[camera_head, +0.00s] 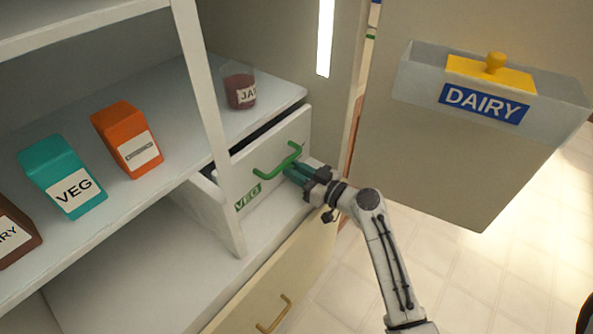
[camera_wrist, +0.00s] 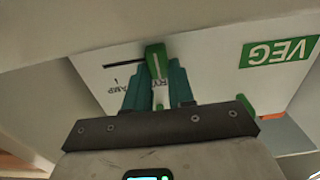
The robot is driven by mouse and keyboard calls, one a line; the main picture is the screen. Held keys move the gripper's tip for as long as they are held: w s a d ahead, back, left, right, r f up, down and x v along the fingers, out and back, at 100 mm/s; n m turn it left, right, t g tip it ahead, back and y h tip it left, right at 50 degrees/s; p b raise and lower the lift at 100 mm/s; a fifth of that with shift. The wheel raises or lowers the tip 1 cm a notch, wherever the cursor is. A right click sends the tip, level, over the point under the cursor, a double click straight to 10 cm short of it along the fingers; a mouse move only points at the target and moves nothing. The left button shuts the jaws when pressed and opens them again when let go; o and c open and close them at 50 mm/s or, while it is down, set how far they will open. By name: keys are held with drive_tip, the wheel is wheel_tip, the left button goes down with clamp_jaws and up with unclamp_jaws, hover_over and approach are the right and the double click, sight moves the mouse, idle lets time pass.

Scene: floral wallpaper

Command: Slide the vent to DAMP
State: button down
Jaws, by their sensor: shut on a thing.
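The vent's green slider knob (camera_wrist: 155,62) sits on the white VEG drawer front (camera_wrist: 205,60), upside down in the wrist view. My gripper (camera_wrist: 157,85) is shut on the knob, one teal finger on each side. A dark slot (camera_wrist: 124,55) runs left from the knob. The knob stands by the "RY" end.
The VEG drawer is partly pulled out under a shelf holding a jar (camera_head: 240,88). Teal (camera_head: 66,178) and orange (camera_head: 128,138) cartons stand on the left shelf. A cream drawer (camera_head: 270,290) lies below. The door with the DAIRY bin (camera_head: 420,85) hangs open at the right.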

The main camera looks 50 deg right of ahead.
drive_tip(key=d+b, duration=0.5)
drive_tip(key=shift+w+d+f, duration=0.1)
drive_tip(key=shift+d+f, duration=0.1)
drive_tip(key=shift+d, duration=0.1)
drive_tip(key=shift+d+r+b, duration=0.2)
drive_tip(key=shift+d+b, duration=0.1)
drive_tip(key=shift+d, duration=0.1)
drive_tip(key=c, duration=1)
unclamp_jaws()
drive_tip(key=shift+d, duration=0.15)
drive_tip(key=shift+o, duration=0.2)
drive_tip(key=s, duration=1.1)
drive_tip(key=shift+d, duration=0.15)
drive_tip(key=shift+w, duration=0.1)
